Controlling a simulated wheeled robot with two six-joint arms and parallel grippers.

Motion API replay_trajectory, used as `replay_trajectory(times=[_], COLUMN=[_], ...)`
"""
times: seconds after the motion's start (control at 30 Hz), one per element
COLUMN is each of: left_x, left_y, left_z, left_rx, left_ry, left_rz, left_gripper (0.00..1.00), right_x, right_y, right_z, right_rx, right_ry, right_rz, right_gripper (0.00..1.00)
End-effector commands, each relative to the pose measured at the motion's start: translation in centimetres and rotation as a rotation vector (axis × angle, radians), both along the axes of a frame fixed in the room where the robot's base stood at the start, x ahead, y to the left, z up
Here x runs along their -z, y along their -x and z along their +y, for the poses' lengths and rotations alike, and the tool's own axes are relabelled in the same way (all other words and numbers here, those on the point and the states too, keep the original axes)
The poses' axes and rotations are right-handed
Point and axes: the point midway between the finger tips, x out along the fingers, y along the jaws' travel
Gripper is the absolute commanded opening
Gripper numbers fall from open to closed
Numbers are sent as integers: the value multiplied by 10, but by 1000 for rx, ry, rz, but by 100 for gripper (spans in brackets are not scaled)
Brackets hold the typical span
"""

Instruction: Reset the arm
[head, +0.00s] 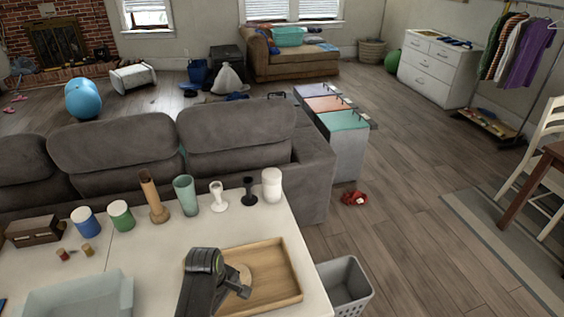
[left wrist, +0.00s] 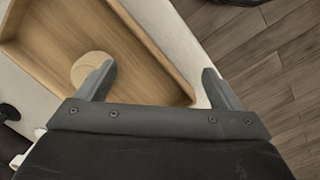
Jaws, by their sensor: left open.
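My left arm comes in at the bottom of the head view, and its gripper (head: 242,288) is over the wooden tray (head: 292,274). In the left wrist view the left gripper (left wrist: 158,70) has its two fingers wide apart with nothing between them. The wooden tray (left wrist: 147,52) lies below and ahead of it, with its rim passing beneath the gap. A round light-wood piece (left wrist: 88,66) lies in the tray, partly hidden by one finger. It also shows beside the gripper in the head view (head: 244,272). My right gripper is not in view.
The white table (head: 150,250) holds a row of cups, holders and jars at its back edge and a translucent bin (head: 75,298) at left. A grey basket (head: 345,285) stands on the floor right of the table. A grey sofa (head: 235,150) is behind it.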

Motion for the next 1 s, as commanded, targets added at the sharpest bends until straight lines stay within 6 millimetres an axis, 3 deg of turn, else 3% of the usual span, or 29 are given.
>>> replay_trajectory(times=[0.07, 0.47, 0.67, 0.8, 1.0], left_x=[2, 6, -1, -16, -41], left_y=[5, 53, 95, 139, 183], left_z=[6, 54, 89, 117, 140], left_rx=[14, 187, 345, 517, 721], left_ry=[-5, -58, -124, -201, -293], left_rz=[-9, -90, -145, -187, -220], left_gripper=[87, 87, 87, 87, 87], right_x=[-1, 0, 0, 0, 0], right_y=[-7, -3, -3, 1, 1], right_z=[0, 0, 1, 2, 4], right_rx=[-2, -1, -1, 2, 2], right_ry=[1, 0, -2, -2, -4], right_rz=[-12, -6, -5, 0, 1], right_gripper=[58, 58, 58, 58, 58])
